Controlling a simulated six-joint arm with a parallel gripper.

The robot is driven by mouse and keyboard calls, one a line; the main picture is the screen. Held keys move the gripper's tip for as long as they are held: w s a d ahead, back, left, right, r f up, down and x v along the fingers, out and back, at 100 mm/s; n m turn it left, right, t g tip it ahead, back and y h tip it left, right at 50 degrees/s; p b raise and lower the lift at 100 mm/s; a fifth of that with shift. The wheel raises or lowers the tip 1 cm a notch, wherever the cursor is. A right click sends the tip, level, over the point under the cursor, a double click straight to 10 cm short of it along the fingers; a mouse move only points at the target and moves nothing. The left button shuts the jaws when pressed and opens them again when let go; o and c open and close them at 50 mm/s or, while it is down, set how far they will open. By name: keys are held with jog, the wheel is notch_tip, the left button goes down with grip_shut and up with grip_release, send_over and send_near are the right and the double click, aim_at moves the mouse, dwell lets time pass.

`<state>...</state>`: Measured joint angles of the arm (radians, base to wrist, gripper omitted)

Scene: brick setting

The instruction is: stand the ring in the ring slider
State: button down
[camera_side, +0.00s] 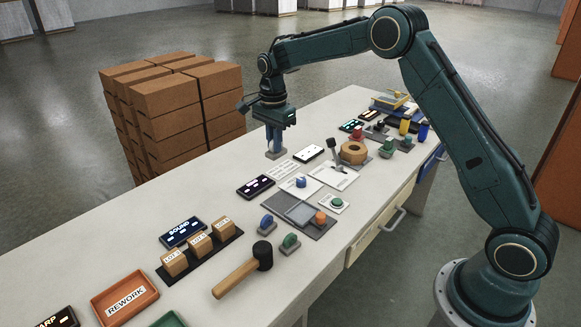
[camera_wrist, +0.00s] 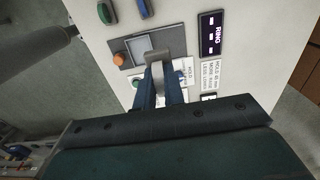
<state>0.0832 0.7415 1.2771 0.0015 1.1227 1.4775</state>
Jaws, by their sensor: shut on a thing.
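My gripper (camera_side: 275,150) points down over the white bench, its blue fingers closed. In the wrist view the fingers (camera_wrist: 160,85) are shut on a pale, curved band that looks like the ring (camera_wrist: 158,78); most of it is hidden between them. A small grey block (camera_side: 275,155) is right at the fingertips, and it also shows in the wrist view (camera_wrist: 153,57). It may be the ring slider, but I cannot tell. Whether the ring touches it or sits in it is hidden.
A dark display (camera_side: 255,186) reads RING in the wrist view (camera_wrist: 212,33). A grey plate (camera_side: 318,226) with an orange knob, a white-marked box (camera_side: 308,153) and a tan roll (camera_side: 353,152) are nearby. A mallet (camera_side: 243,270) lies at the front. Brown cartons (camera_side: 175,105) stand behind the bench.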

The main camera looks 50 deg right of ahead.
jog(key=s+d, duration=0.3)
jog(key=s, duration=0.3)
jog(key=shift+s+d, duration=0.35)
jog(key=shift+d, duration=0.05)
notch_tip(320, 180, down, 20)
jog(key=shift+r, duration=0.1)
dwell(0.8)
jog(key=c, duration=1.5)
grip_release()
